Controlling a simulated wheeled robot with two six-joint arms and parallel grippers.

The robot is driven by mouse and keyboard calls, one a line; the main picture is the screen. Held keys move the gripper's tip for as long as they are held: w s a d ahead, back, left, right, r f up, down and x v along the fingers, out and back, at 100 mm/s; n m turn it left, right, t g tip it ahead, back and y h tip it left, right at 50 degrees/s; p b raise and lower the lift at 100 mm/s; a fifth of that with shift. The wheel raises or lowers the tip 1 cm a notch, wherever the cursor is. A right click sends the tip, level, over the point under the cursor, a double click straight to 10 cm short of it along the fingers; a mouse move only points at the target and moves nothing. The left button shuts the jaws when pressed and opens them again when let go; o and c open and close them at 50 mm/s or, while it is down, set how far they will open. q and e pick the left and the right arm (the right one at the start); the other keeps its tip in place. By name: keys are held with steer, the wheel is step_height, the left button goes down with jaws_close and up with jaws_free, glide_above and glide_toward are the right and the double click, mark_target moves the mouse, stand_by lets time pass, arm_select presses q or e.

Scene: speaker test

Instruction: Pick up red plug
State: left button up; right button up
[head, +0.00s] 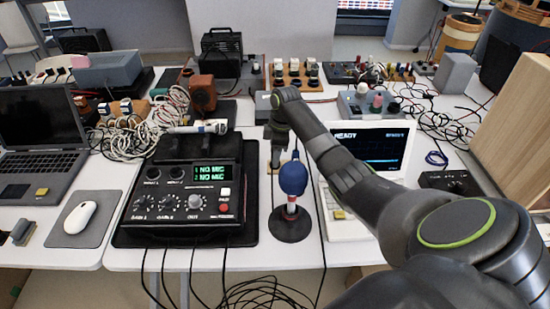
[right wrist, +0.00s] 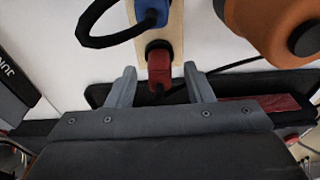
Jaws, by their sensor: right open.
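The red plug (right wrist: 160,69) shows in the right wrist view, set on a narrow wooden strip (right wrist: 177,40) beside a blue plug (right wrist: 151,14) with a black cable loop. My right gripper (right wrist: 159,74) is open, with one finger on each side of the red plug and a visible gap to both. In the head view my right gripper (head: 277,152) points down behind the black audio box, and the red plug is hidden there. My left gripper is in neither view.
The black audio box (head: 187,200) and a blue-topped microphone on a round stand (head: 292,180) are close in front of my right gripper. A white READY terminal (head: 372,148) stands to its right. An orange object with a dark knob (right wrist: 285,22) is near the right finger.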

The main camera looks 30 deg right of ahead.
jaws_close()
steer(key=shift+r, duration=0.15)
